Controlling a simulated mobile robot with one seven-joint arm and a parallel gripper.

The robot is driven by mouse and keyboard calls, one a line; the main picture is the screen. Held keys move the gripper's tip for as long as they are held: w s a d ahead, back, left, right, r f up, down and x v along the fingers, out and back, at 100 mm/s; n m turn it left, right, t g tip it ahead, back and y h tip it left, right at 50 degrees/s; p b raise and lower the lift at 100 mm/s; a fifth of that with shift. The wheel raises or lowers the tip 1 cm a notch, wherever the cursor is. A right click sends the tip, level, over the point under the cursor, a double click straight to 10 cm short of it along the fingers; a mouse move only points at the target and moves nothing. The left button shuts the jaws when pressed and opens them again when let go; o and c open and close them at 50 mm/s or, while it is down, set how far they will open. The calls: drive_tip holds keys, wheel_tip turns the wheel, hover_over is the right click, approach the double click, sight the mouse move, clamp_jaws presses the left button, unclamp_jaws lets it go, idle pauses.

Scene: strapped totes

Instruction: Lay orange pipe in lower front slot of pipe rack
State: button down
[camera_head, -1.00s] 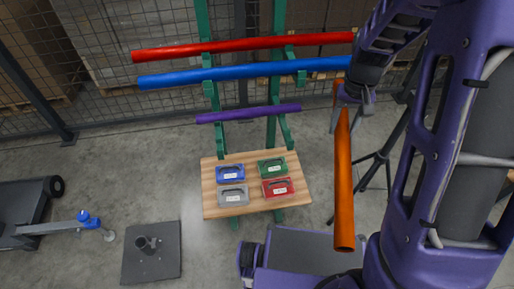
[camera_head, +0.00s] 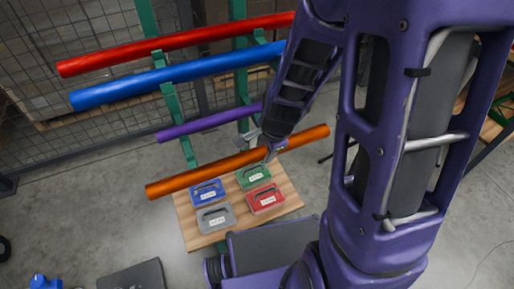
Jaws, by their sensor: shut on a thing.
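The orange pipe (camera_head: 205,174) is held in my gripper (camera_head: 264,150) near its middle. It slants from lower left to upper right across the view, in front of the rack's lower part and over the back of the wooden board. The green pipe rack (camera_head: 172,105) has two uprights with arms. A red pipe (camera_head: 180,41) and a blue pipe (camera_head: 165,79) lie higher on it, and a purple pipe (camera_head: 200,124) lies lower. The lower front slot is hard to make out, partly hidden by my arm and the orange pipe. The orange pipe appears apart from the rack.
A wooden board (camera_head: 193,235) in front of the rack carries blue (camera_head: 207,198), green (camera_head: 244,184), grey (camera_head: 222,223) and red (camera_head: 268,206) strapped totes. A wire mesh fence (camera_head: 60,125) stands behind.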

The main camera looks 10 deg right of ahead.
drive_tip(key=shift+w+a+p, duration=0.6)
drive_tip(key=shift+w+a, duration=0.3)
drive_tip(key=shift+w, duration=3.75)
wheel_tip(320, 180, down, 7)
drive_tip(key=b, duration=0.1)
drive_tip(key=shift+w, duration=0.2)
drive_tip(key=shift+c, duration=1.3)
unclamp_jaws()
